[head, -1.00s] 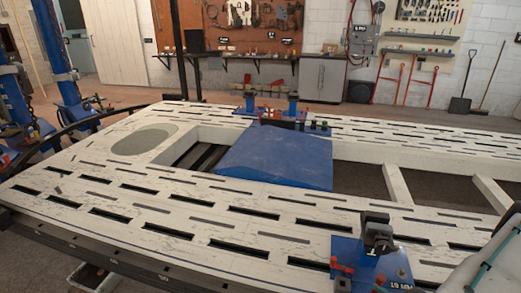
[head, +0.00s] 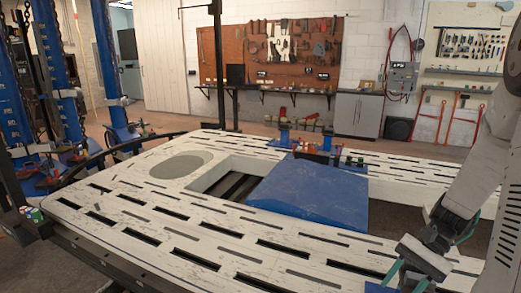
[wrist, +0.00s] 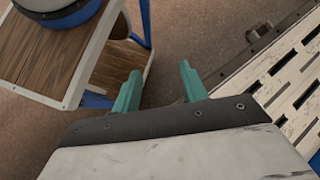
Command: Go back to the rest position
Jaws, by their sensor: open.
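My gripper (wrist: 160,76) shows in the wrist view with its two teal fingers spread apart and nothing between them. Below it are brown floor and part of a wood-topped cart (wrist: 45,45) at the upper left. In the head view my arm comes down at the right, over the near right part of the white slotted frame bench (head: 150,213). Whether my gripper touches the bench cannot be told from the head view.
A blue panel (head: 312,192) lies in the bench's middle opening. Blue clamps (head: 327,142) stand on its far side. Blue posts with chains (head: 62,70) stand at the left. Tool boards and a grey cabinet (head: 357,114) line the back wall. Floor beyond the bench looks open.

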